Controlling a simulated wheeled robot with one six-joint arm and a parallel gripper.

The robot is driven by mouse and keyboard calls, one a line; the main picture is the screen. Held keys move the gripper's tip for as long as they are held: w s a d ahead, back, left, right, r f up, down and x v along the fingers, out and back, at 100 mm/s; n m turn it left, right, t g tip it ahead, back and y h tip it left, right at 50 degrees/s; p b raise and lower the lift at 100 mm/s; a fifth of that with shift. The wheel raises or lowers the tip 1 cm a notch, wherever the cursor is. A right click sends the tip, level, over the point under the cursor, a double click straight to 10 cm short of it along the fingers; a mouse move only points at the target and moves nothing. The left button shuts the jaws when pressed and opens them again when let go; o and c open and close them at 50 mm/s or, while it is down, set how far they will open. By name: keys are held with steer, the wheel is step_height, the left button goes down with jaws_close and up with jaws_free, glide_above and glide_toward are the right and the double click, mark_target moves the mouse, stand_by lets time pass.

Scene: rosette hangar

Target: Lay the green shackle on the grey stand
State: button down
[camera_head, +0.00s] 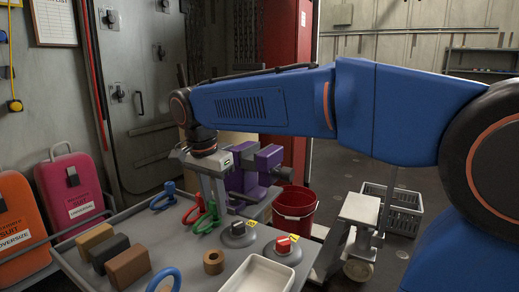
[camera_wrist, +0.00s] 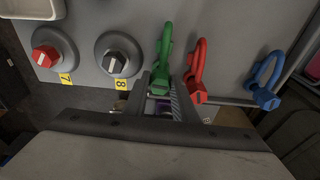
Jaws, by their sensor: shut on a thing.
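The green shackle (camera_head: 207,217) is at the far right part of the grey worktop, beside the red shackle (camera_head: 192,211). In the wrist view the green shackle (camera_wrist: 163,58) has its loop pointing away and its thick pin end between my fingers. My gripper (camera_wrist: 163,95) is shut on that end; it points down near the worktop edge in the head view (camera_head: 220,207). I cannot tell whether the shackle touches the worktop. A pale grey flat-topped stand (camera_head: 360,208) is right of the red bucket; I cannot tell for sure that it is the grey stand.
A blue shackle (camera_head: 163,196) lies beyond the red one. Two round knob bases (camera_head: 238,236), labelled 7 and 8, a brown ring (camera_head: 213,262), a white tray (camera_head: 258,275) and several blocks (camera_head: 128,266) occupy the worktop. A purple vise (camera_head: 250,170) and red bucket (camera_head: 294,207) stand behind.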

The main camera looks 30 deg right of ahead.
mark_target(208, 213)
steer(key=shift+f, duration=0.15)
steer(key=c, duration=1.4)
jaws_free()
steer(key=shift+o, duration=0.2)
step_height(208, 213, up, 17)
steer(key=s+a, duration=0.1)
steer(key=a, duration=0.1)
steer(key=shift+s, duration=0.2)
steer(key=shift+a, duration=0.1)
